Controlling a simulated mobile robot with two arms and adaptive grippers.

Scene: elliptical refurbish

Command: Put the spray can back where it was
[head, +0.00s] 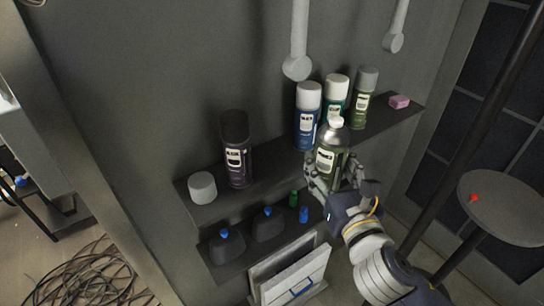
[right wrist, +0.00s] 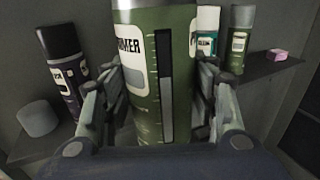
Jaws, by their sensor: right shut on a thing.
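My right gripper (head: 334,179) is shut on a green spray can (head: 331,152) with a pale label and a white nozzle. The can is nearly upright at the front of the upper shelf (head: 268,168). It fills the middle of the right wrist view (right wrist: 164,70), between the two fingers (right wrist: 160,112). Whether its base touches the shelf is hidden by the fingers. Other cans stand on this shelf: a dark purple one (head: 237,158), a blue one with a white cap (head: 306,125), a teal one with a white cap (head: 336,90), and a green one with a grey cap (head: 365,100). My left gripper is out of view.
A grey cylinder (head: 202,187) sits at the shelf's left end and a pink block (head: 399,102) at its right. A lower shelf holds dark bottles (head: 227,247) with blue caps. The upper shelf is bare between the purple and blue cans. A round table (head: 510,205) stands at right.

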